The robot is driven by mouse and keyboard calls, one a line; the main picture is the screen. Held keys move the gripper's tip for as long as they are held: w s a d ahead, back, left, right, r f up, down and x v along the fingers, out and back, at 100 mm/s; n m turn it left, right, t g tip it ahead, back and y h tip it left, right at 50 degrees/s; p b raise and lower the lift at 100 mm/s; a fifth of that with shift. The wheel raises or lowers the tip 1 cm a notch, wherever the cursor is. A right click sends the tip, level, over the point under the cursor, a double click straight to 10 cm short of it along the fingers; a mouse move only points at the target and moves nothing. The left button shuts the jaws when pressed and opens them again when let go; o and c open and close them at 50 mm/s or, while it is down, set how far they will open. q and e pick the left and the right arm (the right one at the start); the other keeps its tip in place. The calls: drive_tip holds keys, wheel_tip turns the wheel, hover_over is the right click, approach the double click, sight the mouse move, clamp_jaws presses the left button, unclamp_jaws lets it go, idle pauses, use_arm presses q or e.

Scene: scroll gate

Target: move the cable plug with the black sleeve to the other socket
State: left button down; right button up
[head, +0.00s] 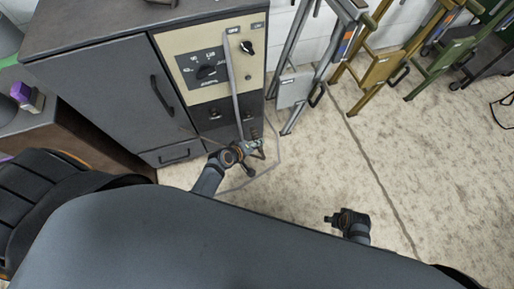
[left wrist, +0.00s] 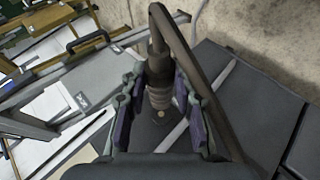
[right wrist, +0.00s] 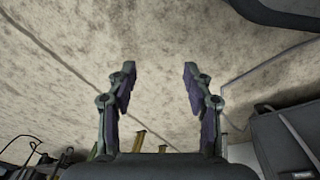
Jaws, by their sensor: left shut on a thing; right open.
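A dark lower panel strip (head: 229,112) carries small round fittings, possibly sockets, partly hidden by a pale cable (head: 235,85). My right gripper (right wrist: 160,90) is open and empty above the floor.
The panel has a dial plate (head: 205,68) and a black knob (head: 247,47). A thin grey cable (head: 277,170) loops near my left gripper. Folding frames (head: 380,68) stand along the wall at right. The speckled floor (head: 330,150) between is clear.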

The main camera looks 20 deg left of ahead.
sight(252, 132)
use_arm(q)
drive_tip(key=w+a, duration=0.1)
drive_tip(key=w+a+b, duration=0.1)
drive_tip(key=w, duration=0.1)
drive_tip(key=shift+w+a, duration=0.15)
drive_tip(key=shift+w, duration=0.1)
drive_tip(key=shift+w+a+b, duration=0.35)
drive_tip(key=shift+w+b, duration=0.05)
drive_tip(key=shift+w, duration=0.05)
use_arm(e)
wheel_tip(252, 132, up, 6)
drive_tip(key=w+a, duration=0.1)
drive_tip(key=shift+w+a, duration=0.2)
drive_tip(key=shift+a, duration=0.1)
use_arm(q)
drive_tip(key=shift+r+p, duration=0.1)
drive_tip(key=shift+p, duration=0.2)
use_arm(e)
drive_tip(key=shift+r, duration=0.3)
use_arm(q)
drive_tip(key=shift+w+a, duration=0.25)
drive_tip(key=shift+w, duration=0.15)
use_arm(e)
drive_tip(key=shift+r, duration=0.15)
